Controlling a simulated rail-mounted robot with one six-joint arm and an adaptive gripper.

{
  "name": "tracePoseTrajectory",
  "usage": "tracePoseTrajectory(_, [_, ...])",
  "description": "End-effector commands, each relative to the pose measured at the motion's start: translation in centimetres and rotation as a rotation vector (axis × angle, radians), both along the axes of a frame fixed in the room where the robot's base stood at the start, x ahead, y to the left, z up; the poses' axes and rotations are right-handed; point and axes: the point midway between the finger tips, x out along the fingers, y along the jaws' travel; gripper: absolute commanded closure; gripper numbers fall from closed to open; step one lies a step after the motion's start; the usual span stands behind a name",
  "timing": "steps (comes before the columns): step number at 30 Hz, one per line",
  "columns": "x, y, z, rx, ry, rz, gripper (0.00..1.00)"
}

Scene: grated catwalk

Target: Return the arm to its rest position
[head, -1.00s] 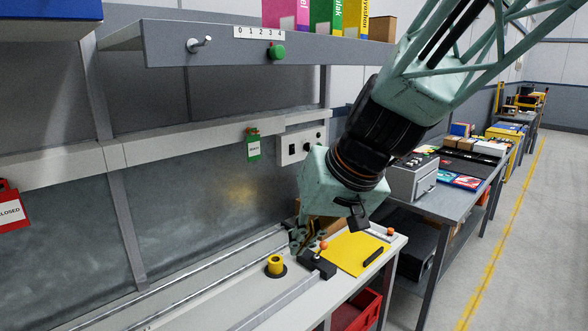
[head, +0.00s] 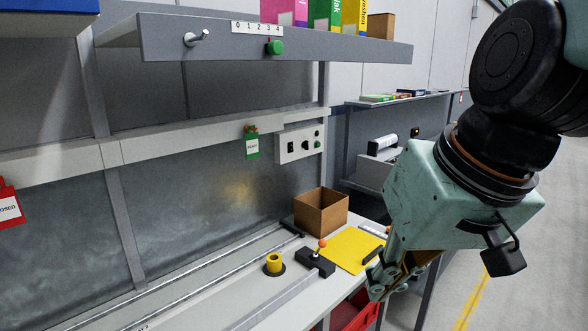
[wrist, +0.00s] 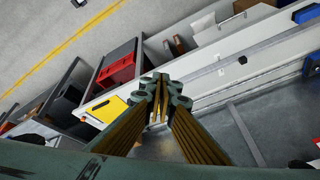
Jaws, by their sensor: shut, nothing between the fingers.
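My gripper (head: 388,284) hangs at the lower right of the head view, pointing down and to the left. It is in front of the bench's front edge, apart from the things on the bench. In the wrist view my gripper (wrist: 160,84) has its fingertips together, with nothing held between them. The large wrist housing above it covers part of the bench's right end and the aisle.
On the bench stand an open cardboard box (head: 321,211), a yellow ring (head: 273,263) on a dark base, an orange-knobbed lever (head: 322,245) and a yellow sheet (head: 350,250). A shelf (head: 270,42) overhangs the bench. A red bin (head: 358,314) sits below.

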Motion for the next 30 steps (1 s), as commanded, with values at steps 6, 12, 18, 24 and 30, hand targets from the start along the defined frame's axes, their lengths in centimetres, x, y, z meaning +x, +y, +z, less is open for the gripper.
tracePoseTrajectory(6, [-4.0, -2.8, 0.0, -0.043, 0.011, -0.042, 1.0])
tracePoseTrajectory(12, [-7.6, -5.3, -0.3, -0.085, 0.025, -0.086, 1.0])
tracePoseTrajectory(18, [-10.3, -7.2, -0.5, -0.121, 0.034, -0.127, 1.0])
tracePoseTrajectory(24, [-11.7, -8.1, -0.7, -0.138, 0.04, -0.147, 1.0])
tracePoseTrajectory(30, [-11.8, -8.2, -0.7, -0.14, 0.041, -0.149, 1.0])
